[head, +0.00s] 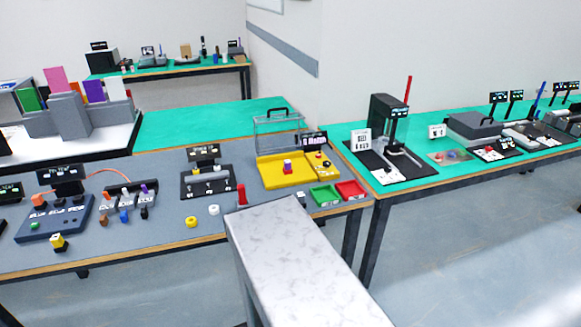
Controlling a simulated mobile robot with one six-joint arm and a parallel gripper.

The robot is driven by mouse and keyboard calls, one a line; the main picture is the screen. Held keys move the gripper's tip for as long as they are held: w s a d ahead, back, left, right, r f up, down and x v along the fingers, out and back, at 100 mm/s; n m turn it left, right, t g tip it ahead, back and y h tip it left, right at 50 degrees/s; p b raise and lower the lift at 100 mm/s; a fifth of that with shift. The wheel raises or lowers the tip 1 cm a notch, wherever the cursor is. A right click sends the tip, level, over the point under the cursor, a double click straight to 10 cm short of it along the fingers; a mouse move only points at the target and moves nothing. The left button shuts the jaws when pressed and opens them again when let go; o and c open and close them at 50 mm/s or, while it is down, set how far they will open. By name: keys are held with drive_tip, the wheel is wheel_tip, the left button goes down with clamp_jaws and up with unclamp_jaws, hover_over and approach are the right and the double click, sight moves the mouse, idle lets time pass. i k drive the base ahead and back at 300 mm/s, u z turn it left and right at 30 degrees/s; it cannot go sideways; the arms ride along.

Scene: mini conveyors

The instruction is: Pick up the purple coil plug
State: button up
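Several small plugs with orange, blue and purple parts stand in a group on the grey mat at the left of the near table. A small purple-topped piece (145,189) at the right of this group looks like the purple coil plug, but it is too small to be sure. It stands in front of a dark curved bar. My gripper is not in view.
A dark blue box with knobs (55,219) and a yellow-topped piece (58,242) are left of the plugs. A black rack (207,182), a yellow tray (284,174) and green (325,195) and red (350,189) bins stand to the right. The mat just in front of the plugs looks clear.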

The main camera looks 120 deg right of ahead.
sight(287, 163)
drive_tip(key=u, duration=0.15)
drive_tip(key=k, duration=0.15)
drive_tip(key=z, duration=2.8)
drive_tip(key=i, duration=0.55)
drive_tip(key=z, duration=0.05)
drive_tip(key=k, duration=0.35)
drive_tip(key=z, duration=0.05)
